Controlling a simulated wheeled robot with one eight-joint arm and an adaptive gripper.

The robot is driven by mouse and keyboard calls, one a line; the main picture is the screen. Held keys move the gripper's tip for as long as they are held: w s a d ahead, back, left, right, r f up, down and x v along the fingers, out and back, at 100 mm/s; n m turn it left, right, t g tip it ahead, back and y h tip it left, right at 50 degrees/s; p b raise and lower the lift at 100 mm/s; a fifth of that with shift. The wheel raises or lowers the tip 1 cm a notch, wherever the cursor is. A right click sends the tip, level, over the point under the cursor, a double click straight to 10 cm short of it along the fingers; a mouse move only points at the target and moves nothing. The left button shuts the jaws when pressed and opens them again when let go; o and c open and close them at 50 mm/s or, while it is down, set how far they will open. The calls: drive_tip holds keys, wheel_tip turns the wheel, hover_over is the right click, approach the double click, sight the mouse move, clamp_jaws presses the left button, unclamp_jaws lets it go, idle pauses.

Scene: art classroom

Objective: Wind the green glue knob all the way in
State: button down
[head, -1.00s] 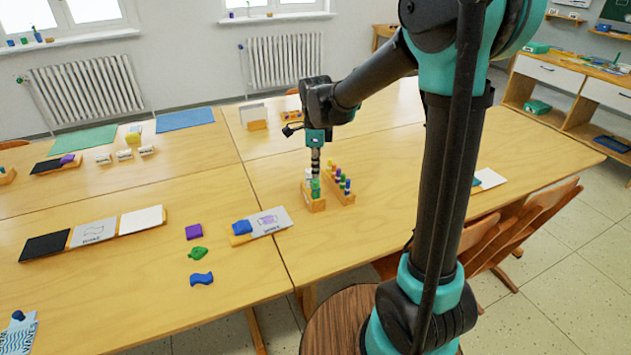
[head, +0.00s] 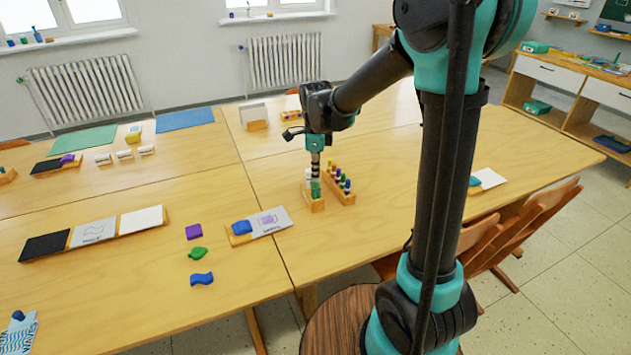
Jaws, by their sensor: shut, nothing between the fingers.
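A small wooden rack (head: 315,206) stands on the table in front of my arm, with a green glue stick (head: 316,190) at its near end and a white piece (head: 308,175) behind it. My gripper (head: 316,179) points straight down just above the green piece. It is shut with nothing between the fingers. The fingers are small here and overlap the green piece, so I cannot tell whether they touch it. The knob itself is too small to make out.
A second wooden rack (head: 339,187) with several coloured sticks stands close on the right. A wooden holder with a blue block (head: 242,227) and a card (head: 271,220) lies to the left. Purple, green and blue shapes lie further left. The table to the right is mostly clear.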

drive_tip(key=shift+r, duration=0.45)
idle(0.4)
drive_tip(key=c, duration=0.5)
unclamp_jaws()
idle(0.5)
